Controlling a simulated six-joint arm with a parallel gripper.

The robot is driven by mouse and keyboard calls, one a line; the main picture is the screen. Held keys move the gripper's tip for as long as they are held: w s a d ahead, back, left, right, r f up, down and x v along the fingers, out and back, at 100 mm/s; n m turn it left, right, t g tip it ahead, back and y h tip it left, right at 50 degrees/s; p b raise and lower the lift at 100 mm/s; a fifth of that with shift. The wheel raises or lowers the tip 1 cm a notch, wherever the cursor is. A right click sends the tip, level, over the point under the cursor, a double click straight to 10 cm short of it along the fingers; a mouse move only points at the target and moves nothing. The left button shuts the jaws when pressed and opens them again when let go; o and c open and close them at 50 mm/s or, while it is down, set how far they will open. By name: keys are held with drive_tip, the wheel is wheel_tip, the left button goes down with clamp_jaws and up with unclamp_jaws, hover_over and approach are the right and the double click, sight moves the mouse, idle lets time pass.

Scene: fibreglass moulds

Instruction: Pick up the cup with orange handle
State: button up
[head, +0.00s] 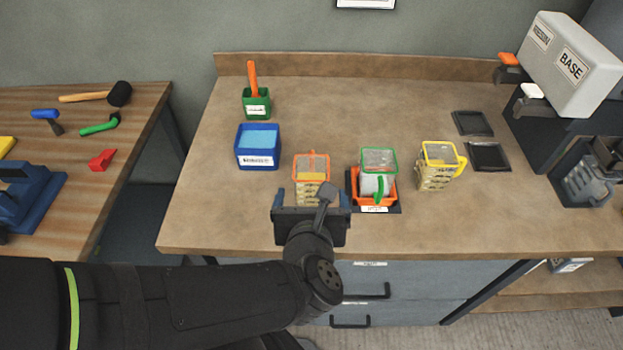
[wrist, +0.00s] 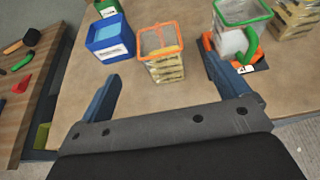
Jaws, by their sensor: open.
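The cup with orange handle (head: 311,180) is a clear measuring cup with an orange rim and yellowish contents. It stands upright on the brown counter, between a blue box and the green-handled cup. In the wrist view the cup (wrist: 162,58) stands beyond the gap between my fingers. My gripper (head: 310,198) is open and empty, at the near side of the cup; its two blue fingers also show in the wrist view (wrist: 165,85). In the head view my gripper hides the lower part of the cup. I cannot make out its handle clearly.
A blue box (head: 257,158) stands left of the cup. A green-rimmed cup (head: 379,160) sits in an orange tray (head: 389,197) close on the right, by my right finger. A yellow-handled cup (head: 437,172) is farther right. The counter's back is mostly clear.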

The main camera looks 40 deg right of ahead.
sight(312, 160)
drive_tip(key=shift+x, duration=7)
drive_tip(key=shift+w+a, duration=0.1)
drive_tip(key=shift+a, duration=0.05)
drive_tip(key=c, duration=1.6)
drive_tip(key=shift+r, duration=0.15)
